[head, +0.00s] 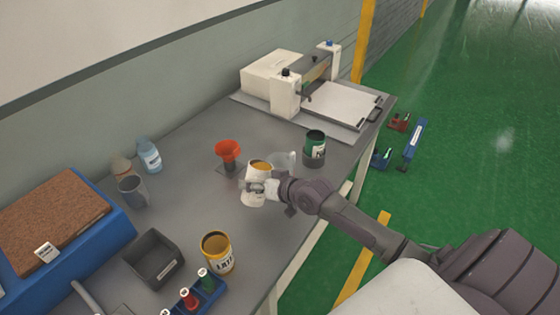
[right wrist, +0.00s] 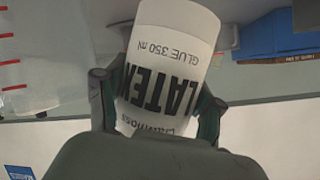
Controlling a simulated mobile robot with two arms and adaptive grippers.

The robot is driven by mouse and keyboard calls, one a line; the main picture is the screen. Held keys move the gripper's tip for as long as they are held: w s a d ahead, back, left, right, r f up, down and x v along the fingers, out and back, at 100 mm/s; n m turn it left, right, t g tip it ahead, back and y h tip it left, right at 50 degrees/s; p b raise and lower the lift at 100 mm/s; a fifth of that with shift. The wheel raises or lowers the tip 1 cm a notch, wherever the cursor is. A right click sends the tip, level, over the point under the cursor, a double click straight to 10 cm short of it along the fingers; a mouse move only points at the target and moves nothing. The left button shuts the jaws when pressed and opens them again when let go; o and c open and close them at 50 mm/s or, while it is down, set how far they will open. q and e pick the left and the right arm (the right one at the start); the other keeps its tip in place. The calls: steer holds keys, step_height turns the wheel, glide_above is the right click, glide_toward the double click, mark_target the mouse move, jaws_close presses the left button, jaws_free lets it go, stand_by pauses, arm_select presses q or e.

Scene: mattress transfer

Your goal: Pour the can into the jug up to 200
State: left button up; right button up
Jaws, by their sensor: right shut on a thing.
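A white can (head: 253,198) is held above or at the grey workbench, with yellow-orange showing at its open top. In the right wrist view the can (right wrist: 170,55) carries the words LATEX and GLUE 350 ml. My right gripper (head: 266,188) is shut around the can's side. The clear jug (head: 283,160) stands just behind and right of the can, partly hidden by it and my gripper. In the right wrist view the jug (right wrist: 30,65) shows red marks at the left edge; I cannot read its level. My left gripper is not in view.
An orange funnel (head: 228,151) stands left of the can, and a dark green can (head: 315,147) stands right of the jug. A yellow can (head: 217,254), grey bin (head: 153,258), grey mug (head: 131,190) and bottle (head: 149,155) are to the left. A white machine (head: 285,95) stands at the back.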

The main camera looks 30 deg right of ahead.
mark_target(257, 171)
steer(key=shift+w+d+r, duration=0.1)
steer(key=shift+d+r, duration=0.1)
steer(key=shift+r, duration=0.3)
steer(key=shift+r+p, duration=0.3)
steer(key=shift+r, duration=0.4)
steer(key=shift+d+r+m, duration=0.2)
steer(key=shift+r+m, duration=0.1)
steer(key=shift+r, duration=0.15)
steer(key=shift+a+y, duration=0.1)
steer(key=shift+y, duration=0.2)
steer(key=shift+w, duration=0.1)
steer(key=shift+d+r, duration=0.15)
steer(key=shift+d, duration=0.15)
steer(key=shift+m+b, duration=0.3)
steer(key=shift+a+r, duration=0.1)
